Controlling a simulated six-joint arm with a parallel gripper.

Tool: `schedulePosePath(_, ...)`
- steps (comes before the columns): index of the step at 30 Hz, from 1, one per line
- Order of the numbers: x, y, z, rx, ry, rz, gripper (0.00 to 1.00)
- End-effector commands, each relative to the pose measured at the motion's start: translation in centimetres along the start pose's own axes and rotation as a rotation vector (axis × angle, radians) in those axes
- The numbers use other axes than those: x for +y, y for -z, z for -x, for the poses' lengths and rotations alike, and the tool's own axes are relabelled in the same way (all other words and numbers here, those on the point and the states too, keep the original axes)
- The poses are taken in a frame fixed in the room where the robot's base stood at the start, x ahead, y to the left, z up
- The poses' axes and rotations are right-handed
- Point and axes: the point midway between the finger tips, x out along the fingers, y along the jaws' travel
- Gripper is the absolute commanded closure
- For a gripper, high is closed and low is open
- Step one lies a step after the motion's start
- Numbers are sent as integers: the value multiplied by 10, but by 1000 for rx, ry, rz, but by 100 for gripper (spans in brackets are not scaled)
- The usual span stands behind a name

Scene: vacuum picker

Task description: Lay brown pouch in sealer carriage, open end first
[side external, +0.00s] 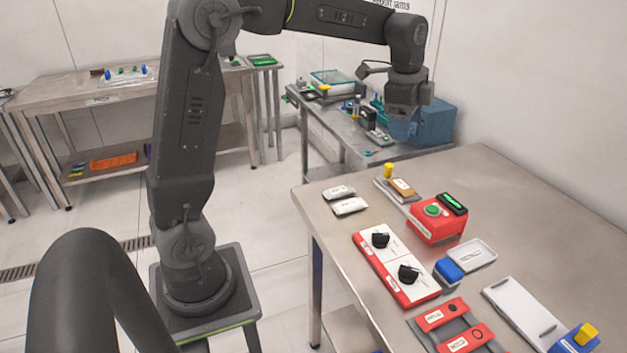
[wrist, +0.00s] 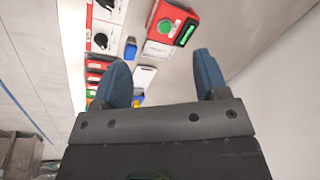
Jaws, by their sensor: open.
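A small brown piece with a pale label, seemingly the brown pouch (side external: 402,187), lies on a flat grey slide with a yellow knob (side external: 388,170) near the table's far left edge. The slide may be the sealer carriage; its open end cannot be made out. Beside it stands a red box with a green button and dark display (side external: 435,222), also in the wrist view (wrist: 172,22). My gripper (side external: 403,130) hangs high, above and behind these things. Its blue fingers are apart and empty in the wrist view (wrist: 162,78). The pouch is not seen there.
Two pale packets (side external: 349,206) lie at the table's left edge. A red-and-white panel with black knobs (side external: 397,268), a blue block (side external: 448,271), a white tray (side external: 472,254) and red holders (side external: 455,328) stand nearer. The table's right side (side external: 560,235) is clear.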

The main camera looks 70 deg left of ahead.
Motion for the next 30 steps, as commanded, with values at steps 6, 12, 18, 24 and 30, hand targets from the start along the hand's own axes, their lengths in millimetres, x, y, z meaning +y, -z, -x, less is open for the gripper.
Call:
schedulePosePath(6,100,-11,44,85,87,356,33)
schedulePosePath(12,186,-34,47,192,122,676,33)
schedulePosePath(18,238,-53,32,275,120,898,33)
schedulePosePath(24,253,-59,24,301,113,973,33)
schedulePosePath(30,253,-59,24,301,113,974,33)
